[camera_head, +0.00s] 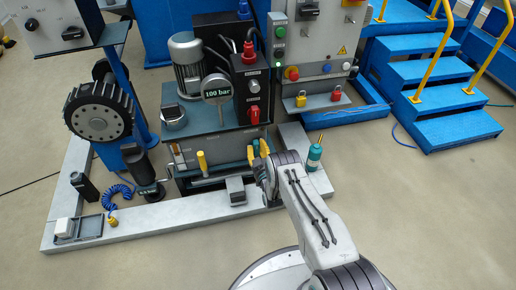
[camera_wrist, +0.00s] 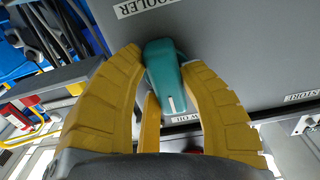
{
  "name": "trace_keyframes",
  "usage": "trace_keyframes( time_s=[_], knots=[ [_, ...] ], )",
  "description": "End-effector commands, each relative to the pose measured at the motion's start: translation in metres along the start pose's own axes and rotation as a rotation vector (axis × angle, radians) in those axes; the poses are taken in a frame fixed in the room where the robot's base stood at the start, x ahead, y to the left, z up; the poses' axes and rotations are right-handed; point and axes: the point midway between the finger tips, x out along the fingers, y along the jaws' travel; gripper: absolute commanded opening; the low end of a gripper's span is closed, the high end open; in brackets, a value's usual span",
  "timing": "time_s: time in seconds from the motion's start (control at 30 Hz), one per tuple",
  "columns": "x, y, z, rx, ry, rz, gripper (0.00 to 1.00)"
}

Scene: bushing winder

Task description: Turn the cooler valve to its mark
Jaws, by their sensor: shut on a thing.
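The cooler valve (camera_wrist: 166,70) is a teal lever handle with a white line near its lower end. It sits on a grey panel below an upside-down COOLER label (camera_wrist: 143,7) in the wrist view. My gripper (camera_wrist: 160,62) has yellow fingers on both sides of the handle and is shut on it. In the head view my gripper (camera_head: 259,149) is at the front right of the hydraulic unit (camera_head: 205,150), and the valve is a small teal spot there, largely covered by the fingers. The target mark cannot be made out.
A yellow lever (camera_head: 202,160) stands to the left on the unit's front. A 100 bar gauge (camera_head: 217,90) and a red knob (camera_head: 254,115) are above. A pale base frame (camera_head: 150,214) surrounds the unit; floor in front is clear.

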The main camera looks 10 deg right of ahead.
Motion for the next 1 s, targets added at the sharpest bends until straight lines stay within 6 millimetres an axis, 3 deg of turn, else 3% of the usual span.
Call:
trace_keyframes(
  time_s=[0.5, 0.53, 0.8, 1.0],
  knots=[
    [0.0017, -0.0045, -0.0025, -0.02, 0.005, -0.007, 0.04],
    [0.0017, -0.0046, -0.0025, -0.02, 0.005, -0.007, 0.38],
    [0.0014, -0.0035, -0.0026, -0.019, 0.006, -0.005, 0.62],
    [0.0008, -0.002, -0.0015, -0.018, 0.003, -0.003, 0.64]
  ],
)
